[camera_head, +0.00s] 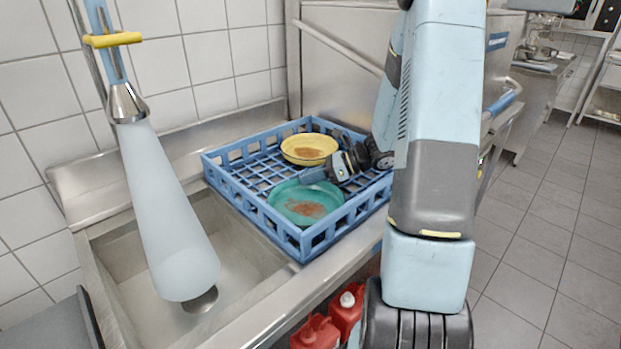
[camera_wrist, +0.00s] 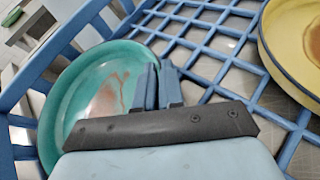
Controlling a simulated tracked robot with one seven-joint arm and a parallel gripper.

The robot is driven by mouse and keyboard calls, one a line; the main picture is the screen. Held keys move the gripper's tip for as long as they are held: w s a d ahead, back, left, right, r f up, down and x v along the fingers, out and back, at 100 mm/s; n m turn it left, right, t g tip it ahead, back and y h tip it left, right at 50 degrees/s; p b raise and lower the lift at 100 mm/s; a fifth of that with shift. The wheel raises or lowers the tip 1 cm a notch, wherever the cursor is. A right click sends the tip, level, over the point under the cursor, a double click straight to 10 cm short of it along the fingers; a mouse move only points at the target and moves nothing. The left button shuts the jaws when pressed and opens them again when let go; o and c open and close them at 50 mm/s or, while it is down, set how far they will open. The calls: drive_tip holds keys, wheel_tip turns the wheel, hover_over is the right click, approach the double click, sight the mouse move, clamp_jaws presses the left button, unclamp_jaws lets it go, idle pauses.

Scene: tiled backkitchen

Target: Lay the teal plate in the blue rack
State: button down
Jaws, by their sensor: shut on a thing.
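The teal plate (camera_head: 303,203) lies low inside the blue rack (camera_head: 227,183), in its near part, with a reddish-brown smear on it. It also shows in the wrist view (camera_wrist: 72,92), where it looks slightly tilted against the rack's grid. My gripper (camera_head: 315,178) reaches into the rack from the right, and its blue fingers (camera_wrist: 158,84) are shut on the plate's rim. Whether the plate's underside rests fully on the rack floor I cannot tell.
A yellow plate (camera_head: 309,149) with a brown smear sits in the rack's far part. A sink (camera_head: 150,255) with a spray hose (camera_head: 165,200) hanging over it is on the left. Red bottles (camera_head: 316,332) stand below the counter. The rack's walls surround the gripper.

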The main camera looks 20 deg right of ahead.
drive_tip(key=shift+f, duration=0.15)
drive_tip(key=c, duration=1.3)
unclamp_jaws()
drive_tip(key=shift+o, duration=0.2)
